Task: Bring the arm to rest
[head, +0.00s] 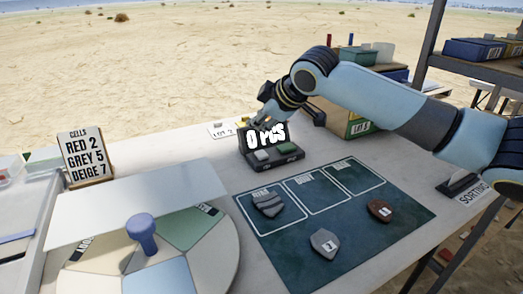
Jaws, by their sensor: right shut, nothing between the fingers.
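My right arm reaches in from the right over the table. My right gripper (256,127) is shut and empty, above or just behind a dark counter box (290,159) marked "0 PCS", with grey and green buttons. The lettering partly covers the fingertips, so I cannot tell whether they touch it. A dark blue mat (349,247) with three outlined fields lies in front. A grey stone (324,242) and a reddish-brown stone (380,210), both with white tags, lie below the fields. My left gripper is not in view.
A sign (80,158) reads "RED 2, GREY 5, BEIGE 7". A lot box (358,125) stands behind my arm. A shelf (470,68) is at back right.

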